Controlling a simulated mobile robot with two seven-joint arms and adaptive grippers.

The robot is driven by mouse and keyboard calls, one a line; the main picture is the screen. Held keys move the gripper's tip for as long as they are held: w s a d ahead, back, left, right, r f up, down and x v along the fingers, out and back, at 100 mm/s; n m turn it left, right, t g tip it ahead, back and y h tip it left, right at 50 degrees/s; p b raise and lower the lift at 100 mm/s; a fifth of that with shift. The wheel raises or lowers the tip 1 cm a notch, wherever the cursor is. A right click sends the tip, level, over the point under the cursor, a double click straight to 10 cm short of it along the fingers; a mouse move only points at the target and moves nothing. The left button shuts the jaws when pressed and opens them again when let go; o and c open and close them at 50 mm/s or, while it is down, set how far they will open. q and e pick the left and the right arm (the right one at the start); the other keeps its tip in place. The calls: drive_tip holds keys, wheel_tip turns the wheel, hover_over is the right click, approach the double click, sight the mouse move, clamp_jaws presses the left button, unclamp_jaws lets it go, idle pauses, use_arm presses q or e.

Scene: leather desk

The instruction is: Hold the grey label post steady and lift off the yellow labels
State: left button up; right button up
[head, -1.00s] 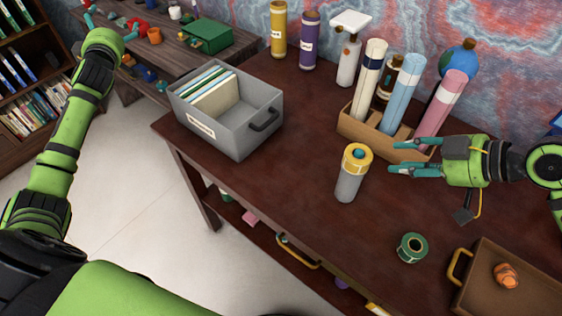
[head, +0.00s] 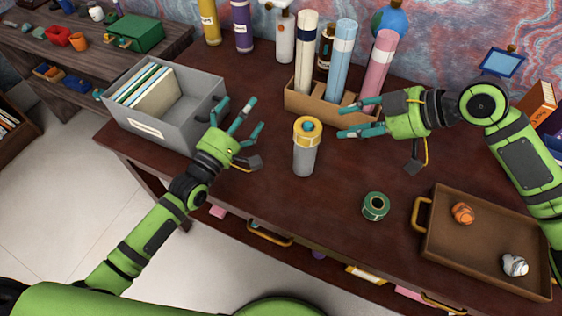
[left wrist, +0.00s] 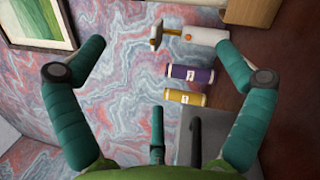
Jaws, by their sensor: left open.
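The grey label post (head: 304,160) stands upright on the desk in the head view, with the yellow labels (head: 306,131) around its top and a teal tip showing in the middle. My left gripper (head: 240,116) is open and empty, to the left of the post beside the grey box. Its spread fingers also show in the left wrist view (left wrist: 170,62), with no post between them. My right gripper (head: 350,118) is open to the right of the post, its fingers pointing left towards the labels and apart from them.
A grey file box (head: 180,128) stands left of my left gripper. A wooden holder (head: 300,103) with rolled tubes stands behind the post. A green tape roll (head: 375,206) and a brown tray (head: 470,262) lie at front right. Desk in front of the post is clear.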

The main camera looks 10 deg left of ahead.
sight(295, 154)
use_arm(q)
drive_tip(key=s+d+f+n+g, duration=0.1)
drive_tip(key=s+d+f+n, duration=0.1)
drive_tip(key=s+d+n, duration=0.1)
drive_tip(key=s+d+f+n+g+h, duration=0.1)
drive_tip(key=s+d+f+n, duration=0.1)
drive_tip(key=d+f+n, duration=0.1)
drive_tip(key=s+d+f+n+g, duration=0.1)
drive_tip(key=s+d+f+n, duration=0.1)
drive_tip(key=s+d+n, duration=0.1)
drive_tip(key=shift+s+d+f+n+g+h, duration=0.1)
drive_tip(key=shift+s+f+n+g+h, duration=0.2)
drive_tip(key=shift+n, duration=0.2)
drive_tip(key=shift+d+f, duration=0.1)
drive_tip(key=shift+d, duration=0.15)
drive_tip(key=x, duration=0.6)
drive_tip(key=shift+w+d, duration=0.15)
drive_tip(key=shift+w, duration=0.15)
drive_tip(key=c, duration=1.3)
